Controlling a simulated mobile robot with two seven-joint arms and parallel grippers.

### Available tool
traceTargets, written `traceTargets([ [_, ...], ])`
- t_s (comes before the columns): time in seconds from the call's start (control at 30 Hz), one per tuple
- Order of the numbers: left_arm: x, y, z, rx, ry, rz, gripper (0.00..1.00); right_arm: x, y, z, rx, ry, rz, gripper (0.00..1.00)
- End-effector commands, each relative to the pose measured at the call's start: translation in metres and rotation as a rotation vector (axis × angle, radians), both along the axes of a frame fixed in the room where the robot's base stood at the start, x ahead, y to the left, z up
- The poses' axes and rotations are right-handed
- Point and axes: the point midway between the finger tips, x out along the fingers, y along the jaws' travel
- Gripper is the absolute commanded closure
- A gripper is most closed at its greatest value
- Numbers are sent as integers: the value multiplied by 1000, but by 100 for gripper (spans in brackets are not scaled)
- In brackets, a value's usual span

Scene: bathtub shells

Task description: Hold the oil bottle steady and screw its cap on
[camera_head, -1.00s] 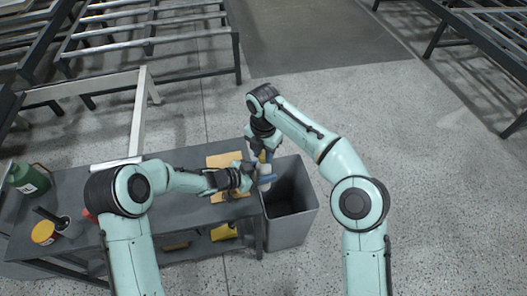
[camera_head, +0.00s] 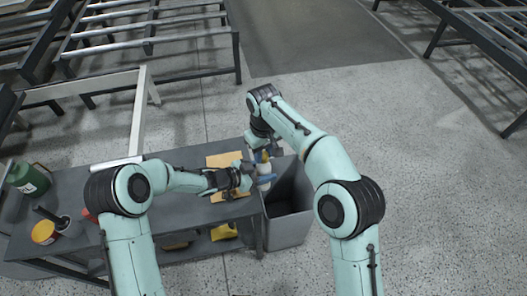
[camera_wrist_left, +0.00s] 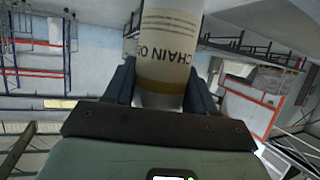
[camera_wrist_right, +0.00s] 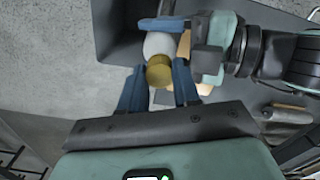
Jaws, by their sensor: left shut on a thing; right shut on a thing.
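The oil bottle (camera_head: 264,170) is pale, with a "CHAIN O…" label in the left wrist view (camera_wrist_left: 165,48). My left gripper (camera_head: 262,180) is shut around the bottle's body and holds it over the bin's near left part. My right gripper (camera_head: 265,151) is above it, shut on the yellow cap (camera_wrist_right: 158,76). In the right wrist view the cap sits between the blue fingers, in line with the bottle's pale top (camera_wrist_right: 158,44). A second yellow edge shows behind the cap. I cannot tell whether the threads are engaged.
A grey open bin (camera_head: 290,228) stands below the grippers, right of the grey workbench (camera_head: 180,220). The bench carries a green canister (camera_head: 28,179), a yellow-topped tin (camera_head: 44,232) and a tan board (camera_head: 224,160). The floor to the right is clear.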

Motion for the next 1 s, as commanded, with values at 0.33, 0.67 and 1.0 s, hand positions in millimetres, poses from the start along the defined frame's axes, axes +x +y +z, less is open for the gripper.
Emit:
traceTargets([
  [0.33,0,0,0,0,-1,0,100,0,0,0,2,0,-422,100],
  [0.67,0,0,1,0,-1,0,100,0,0,0,0,0,-418,43],
  [1.0,0,0,1,0,-1,0,100,1,1,33,3,-3,-417,43],
])
